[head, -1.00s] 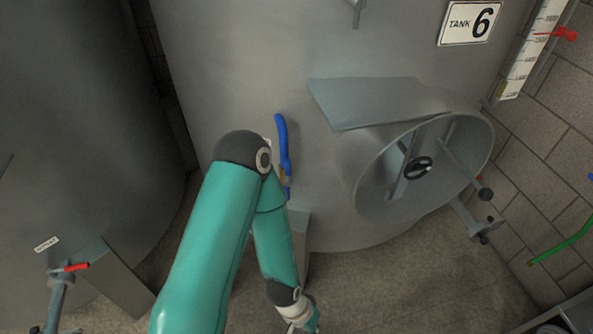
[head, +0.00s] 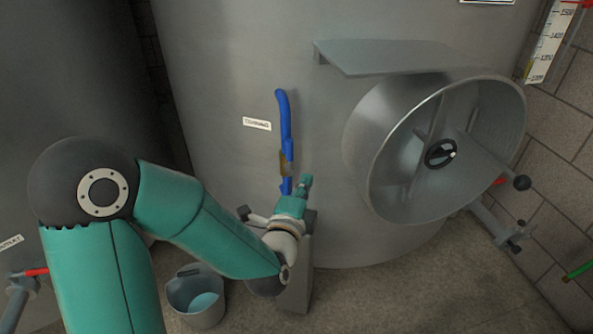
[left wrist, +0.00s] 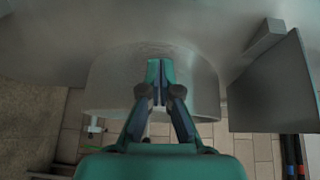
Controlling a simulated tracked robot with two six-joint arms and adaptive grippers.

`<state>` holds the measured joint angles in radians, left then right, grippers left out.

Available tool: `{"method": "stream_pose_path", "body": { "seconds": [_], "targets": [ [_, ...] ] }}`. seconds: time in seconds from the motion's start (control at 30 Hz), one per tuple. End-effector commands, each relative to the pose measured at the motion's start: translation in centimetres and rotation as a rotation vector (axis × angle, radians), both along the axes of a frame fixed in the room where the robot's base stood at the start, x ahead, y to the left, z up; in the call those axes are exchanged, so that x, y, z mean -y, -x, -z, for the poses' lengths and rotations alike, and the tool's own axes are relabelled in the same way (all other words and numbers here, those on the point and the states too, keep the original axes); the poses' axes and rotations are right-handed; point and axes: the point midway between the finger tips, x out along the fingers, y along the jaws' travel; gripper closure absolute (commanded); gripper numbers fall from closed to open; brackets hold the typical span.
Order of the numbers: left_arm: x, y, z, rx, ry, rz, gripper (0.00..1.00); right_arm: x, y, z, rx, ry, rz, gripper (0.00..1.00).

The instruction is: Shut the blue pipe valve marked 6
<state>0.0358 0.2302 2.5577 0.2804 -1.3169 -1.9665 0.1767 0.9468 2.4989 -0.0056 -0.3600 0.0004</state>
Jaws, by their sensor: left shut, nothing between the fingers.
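The blue valve (head: 284,112) is on the front of the grey tank (head: 225,70). Its long blue lever points up, nearly upright, with a brass-coloured part (head: 283,162) and a short blue piece below. A small white label sits left of it; its text is too small to read. My left gripper (head: 306,181) is shut and empty, just right of the valve's lower end, apart from the lever in the picture. In the left wrist view its fingers (left wrist: 159,84) are together, and the valve is not seen there. My right gripper is in neither view.
A round steel hatch collar (head: 375,150) juts out right of the valve, under a sloping plate (head: 395,57). A bucket (head: 197,302) stands on the floor below my left arm. A red-handled tap (head: 35,272) is at far left.

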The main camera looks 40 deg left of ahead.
Motion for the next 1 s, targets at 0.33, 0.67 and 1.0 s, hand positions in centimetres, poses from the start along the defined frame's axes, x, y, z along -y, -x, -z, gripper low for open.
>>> {"method": "stream_pose_path", "body": {
  "seconds": [0.33, 0.67, 1.0],
  "targets": [
    [-0.3, 0.2, -0.6, 0.011, -0.041, -0.012, 1.0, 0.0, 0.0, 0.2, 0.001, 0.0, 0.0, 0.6],
    [-0.9, -1.8, -0.7, 0.01, -0.039, -0.012, 1.0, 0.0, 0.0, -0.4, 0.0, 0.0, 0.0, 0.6],
    [-3.1, -8.1, -0.6, 0.011, -0.039, -0.013, 1.0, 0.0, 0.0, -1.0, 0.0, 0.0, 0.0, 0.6]
  ]
}}
